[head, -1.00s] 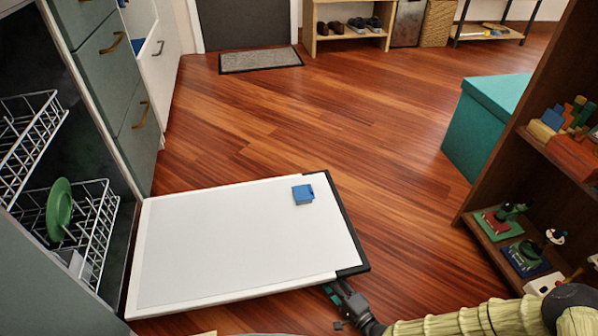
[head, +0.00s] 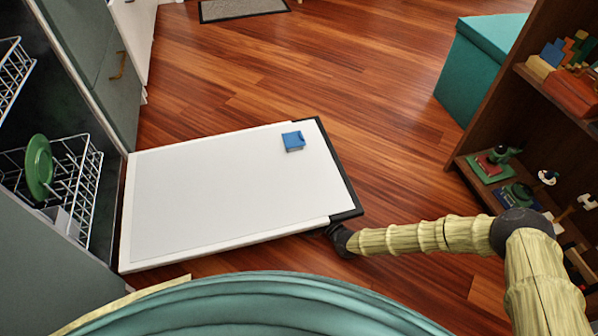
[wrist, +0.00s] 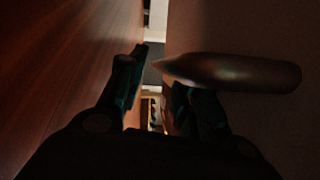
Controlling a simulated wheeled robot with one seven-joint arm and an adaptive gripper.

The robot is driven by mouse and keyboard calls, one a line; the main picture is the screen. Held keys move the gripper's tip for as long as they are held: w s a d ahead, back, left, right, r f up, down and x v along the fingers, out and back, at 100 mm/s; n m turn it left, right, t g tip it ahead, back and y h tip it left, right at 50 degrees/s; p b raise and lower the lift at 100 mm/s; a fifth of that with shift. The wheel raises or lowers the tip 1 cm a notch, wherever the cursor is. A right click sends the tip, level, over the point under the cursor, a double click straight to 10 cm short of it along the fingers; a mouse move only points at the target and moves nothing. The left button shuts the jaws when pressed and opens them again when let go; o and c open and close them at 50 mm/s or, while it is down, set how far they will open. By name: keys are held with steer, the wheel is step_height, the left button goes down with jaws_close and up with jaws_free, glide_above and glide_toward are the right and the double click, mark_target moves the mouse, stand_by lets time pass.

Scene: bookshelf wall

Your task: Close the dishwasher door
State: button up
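The dishwasher door (head: 220,195) hangs open, about flat and low over the floor, white inside face up. Its far edge has a dark strip (head: 340,175). A small blue block-like item (head: 293,141) sits on it near that edge. My gripper (wrist: 158,80) is at the door's front right corner; in the head view only its dark wrist shows and the fingers are hidden beneath the door. In the wrist view the two fingers are apart, between the floor (wrist: 60,60) and the door's underside (wrist: 250,130). A rounded bar (wrist: 235,73) crosses by the right finger, contact unclear.
The lower rack (head: 80,185) holds a green plate (head: 39,165) inside the dishwasher. A wooden shelf (head: 462,165) with toys stands at right, close to my arm. A teal box (head: 465,80) stands behind it.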

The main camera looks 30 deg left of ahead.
steer(key=shift+b+x, duration=0.35)
steer(key=shift+x, duration=0.85)
jaws_close()
steer(key=shift+a, duration=0.1)
